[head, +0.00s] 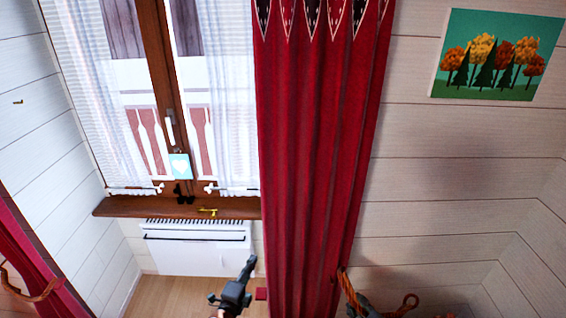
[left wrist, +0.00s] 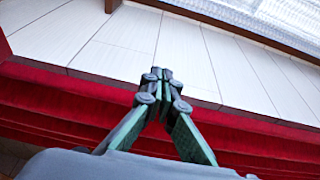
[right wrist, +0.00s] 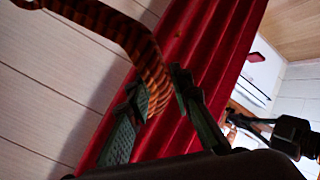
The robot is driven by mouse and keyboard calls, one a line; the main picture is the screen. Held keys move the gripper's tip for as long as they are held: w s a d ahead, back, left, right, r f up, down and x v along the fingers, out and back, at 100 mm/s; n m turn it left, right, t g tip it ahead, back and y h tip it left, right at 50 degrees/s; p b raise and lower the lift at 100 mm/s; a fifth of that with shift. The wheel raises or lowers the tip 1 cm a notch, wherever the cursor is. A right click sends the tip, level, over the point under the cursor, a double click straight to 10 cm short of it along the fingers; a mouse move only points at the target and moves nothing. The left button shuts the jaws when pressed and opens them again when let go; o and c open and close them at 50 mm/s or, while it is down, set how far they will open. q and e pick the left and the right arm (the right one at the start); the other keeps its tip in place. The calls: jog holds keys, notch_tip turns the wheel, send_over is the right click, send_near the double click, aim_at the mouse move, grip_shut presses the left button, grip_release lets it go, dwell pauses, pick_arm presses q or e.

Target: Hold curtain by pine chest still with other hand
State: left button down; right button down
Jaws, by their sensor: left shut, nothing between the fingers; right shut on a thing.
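A long red curtain (head: 318,150) with a dark patterned top hangs at the right of the window. My right gripper (head: 345,285) is at its lower right edge, shut on an orange-brown rope tieback (head: 346,291). The rope (right wrist: 150,65) shows between the fingers in the right wrist view, with the curtain (right wrist: 203,50) behind. My left gripper (head: 252,264) is shut and empty, just left of the curtain in the head view. In the left wrist view its closed fingertips (left wrist: 157,76) stand before red cloth (left wrist: 60,95); contact cannot be told. No pine chest is visible.
A wooden sill (head: 125,207) bears a small yellow item (head: 208,211) under the window. A white heater (head: 197,250) is below. Another red curtain (head: 25,250) with a rope tieback (head: 32,294) is at the far left. A picture (head: 497,56) hangs on the right wall.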

pick_arm(q)
jog(key=shift+x, duration=0.95)
pick_arm(e)
jog(key=shift+f, duration=0.3)
dwell(0.3)
